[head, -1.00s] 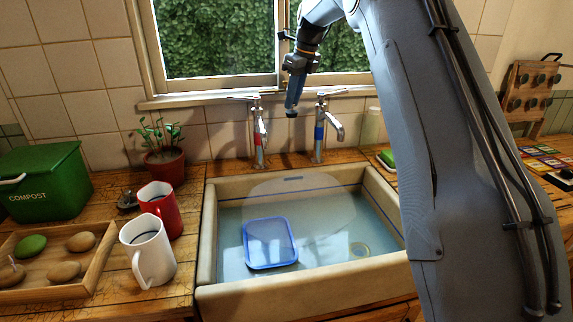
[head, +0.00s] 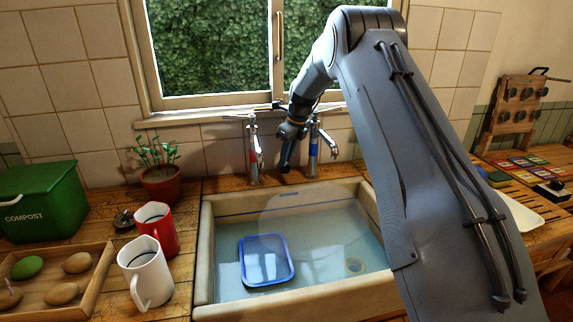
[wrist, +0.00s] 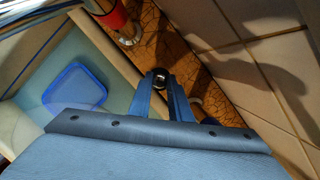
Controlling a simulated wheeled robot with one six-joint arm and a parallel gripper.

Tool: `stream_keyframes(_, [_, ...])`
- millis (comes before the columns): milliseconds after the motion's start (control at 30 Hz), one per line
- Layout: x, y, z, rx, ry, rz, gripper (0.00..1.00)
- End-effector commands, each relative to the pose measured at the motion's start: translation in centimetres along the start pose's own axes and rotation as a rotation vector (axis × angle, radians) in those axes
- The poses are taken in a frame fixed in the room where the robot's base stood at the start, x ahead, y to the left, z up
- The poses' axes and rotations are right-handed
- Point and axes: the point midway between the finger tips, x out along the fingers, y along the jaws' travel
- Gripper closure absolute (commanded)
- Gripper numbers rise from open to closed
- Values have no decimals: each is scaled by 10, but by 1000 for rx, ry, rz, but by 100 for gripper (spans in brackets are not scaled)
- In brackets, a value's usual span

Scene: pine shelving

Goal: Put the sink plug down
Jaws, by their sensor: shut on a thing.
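My gripper (head: 286,165) points down between the two taps, over the wooden ledge behind the sink. In the wrist view its blue fingers (wrist: 161,82) are shut on a small dark round piece with a shiny rim, the sink plug (wrist: 160,76). The plug is above the wood behind the sink's back rim; I cannot tell whether it touches the wood. In the head view the plug is too small to make out clearly. The sink (head: 207,268) holds water, and its brass drain ring (head: 354,266) shows open under the water.
The red-banded tap (head: 254,155) and blue-banded tap (head: 313,150) stand close on either side of my gripper. A blue tub (head: 267,261) is in the sink. Mugs, a potted plant (head: 160,180) and a small dark object (head: 124,219) are on the left counter. A tiled wall is behind.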

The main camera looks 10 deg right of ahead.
Motion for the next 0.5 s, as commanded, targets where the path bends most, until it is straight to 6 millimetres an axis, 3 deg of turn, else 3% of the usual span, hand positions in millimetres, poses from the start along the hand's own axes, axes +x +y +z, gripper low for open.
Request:
stream_keyframes(333, [35, 1, -10, 1, 1, 2, 100])
stream_keyframes(500, [38, 0, -10, 0, -1, 0, 100])
